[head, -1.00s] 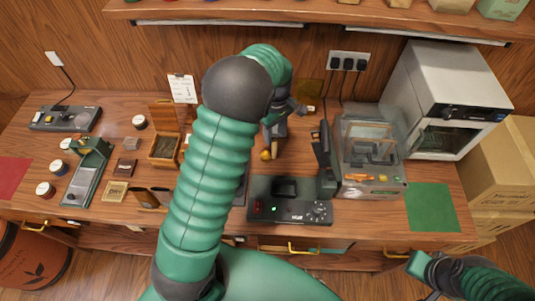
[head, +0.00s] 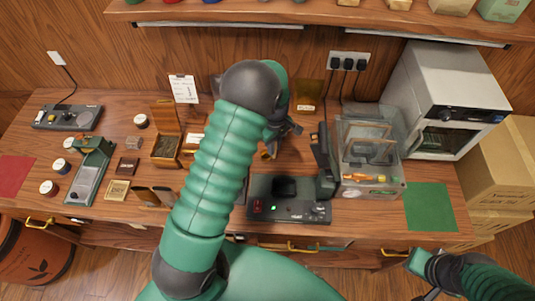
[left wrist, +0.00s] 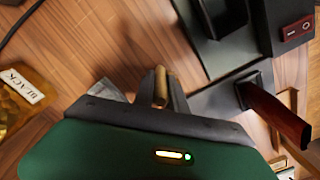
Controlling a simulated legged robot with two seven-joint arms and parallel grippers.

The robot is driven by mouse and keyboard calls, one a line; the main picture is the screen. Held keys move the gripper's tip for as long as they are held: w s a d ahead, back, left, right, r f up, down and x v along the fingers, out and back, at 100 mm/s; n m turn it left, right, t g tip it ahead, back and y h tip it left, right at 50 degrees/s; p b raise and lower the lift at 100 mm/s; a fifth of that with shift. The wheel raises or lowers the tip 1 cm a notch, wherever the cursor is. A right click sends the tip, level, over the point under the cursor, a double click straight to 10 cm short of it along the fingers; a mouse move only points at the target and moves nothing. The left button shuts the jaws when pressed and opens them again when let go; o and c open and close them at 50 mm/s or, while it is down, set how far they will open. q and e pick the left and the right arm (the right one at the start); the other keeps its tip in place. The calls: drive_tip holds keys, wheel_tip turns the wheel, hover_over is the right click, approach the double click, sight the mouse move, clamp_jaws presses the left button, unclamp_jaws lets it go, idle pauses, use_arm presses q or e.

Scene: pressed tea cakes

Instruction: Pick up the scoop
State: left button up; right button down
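The scoop shows only in part. In the left wrist view, a golden-brown rod, which looks like its handle (left wrist: 160,84), stands between my left gripper's fingers (left wrist: 161,98). Little or no gap shows beside it, and I cannot tell if the fingers press on it. In the head view, my left gripper (head: 274,142) is low over the middle of the table, partly behind my own arm. A small golden bit shows there, and the scoop's bowl is hidden. My right gripper (head: 424,275) is at the lower right, off the table's front edge, empty with its fingers apart.
A black device with a red switch (head: 290,211) stands just in front of my left gripper. A clear-walled machine (head: 372,181) stands to its right. A wooden box (head: 165,148) and small tins are on the left. A green mat (head: 432,208) lies bare at right.

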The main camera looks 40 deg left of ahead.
use_arm(q)
clamp_jaws()
drive_tip(key=shift+r, duration=0.2)
wheel_tip(320, 180, up, 10)
drive_tip(key=shift+d+f+b, duration=0.1)
drive_tip(key=shift+f+b, duration=0.05)
drive_tip(key=shift+b, duration=0.6)
